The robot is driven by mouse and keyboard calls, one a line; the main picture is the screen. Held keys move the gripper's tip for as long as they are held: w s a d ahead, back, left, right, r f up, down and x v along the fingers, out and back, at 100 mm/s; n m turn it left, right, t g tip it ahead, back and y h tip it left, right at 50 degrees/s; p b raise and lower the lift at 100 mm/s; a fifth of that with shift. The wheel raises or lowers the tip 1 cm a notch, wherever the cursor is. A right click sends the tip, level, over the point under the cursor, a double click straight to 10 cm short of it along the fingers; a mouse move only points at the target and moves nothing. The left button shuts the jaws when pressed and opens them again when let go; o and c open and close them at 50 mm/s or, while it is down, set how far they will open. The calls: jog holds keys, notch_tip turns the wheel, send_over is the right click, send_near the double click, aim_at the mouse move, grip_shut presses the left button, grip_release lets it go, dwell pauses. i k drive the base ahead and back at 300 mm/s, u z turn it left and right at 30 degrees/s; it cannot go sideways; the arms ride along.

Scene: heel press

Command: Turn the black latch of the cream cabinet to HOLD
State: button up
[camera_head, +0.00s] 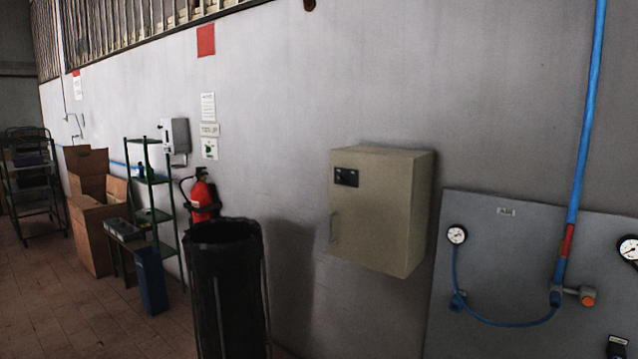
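The cream cabinet (385,220) hangs on the grey wall, right of the middle of the view, with its door shut. A small black plate or latch (346,176) sits at the upper left of its front; light marks show on it, too small to read, so its setting cannot be told. A slim handle (333,227) is on the door's left edge. My gripper is not in view.
A black bin (226,285) stands in front, left of the cabinet. A grey panel (500,250) with gauges, blue hose and an orange-ended valve (587,299) is at right. A fire extinguisher (203,196), green shelf (150,215) and cardboard boxes (92,235) are at left.

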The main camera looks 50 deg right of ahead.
aim_at(344, 178)
jog(key=z, duration=0.3)
jog(key=k, duration=0.15)
jog(key=u, duration=2.5)
jog(key=k, duration=0.75)
jog(key=z, duration=0.55)
jog(key=k, duration=0.65)
jog(key=z, duration=0.8)
jog(key=i, duration=0.75)
jog(key=z, duration=0.25)
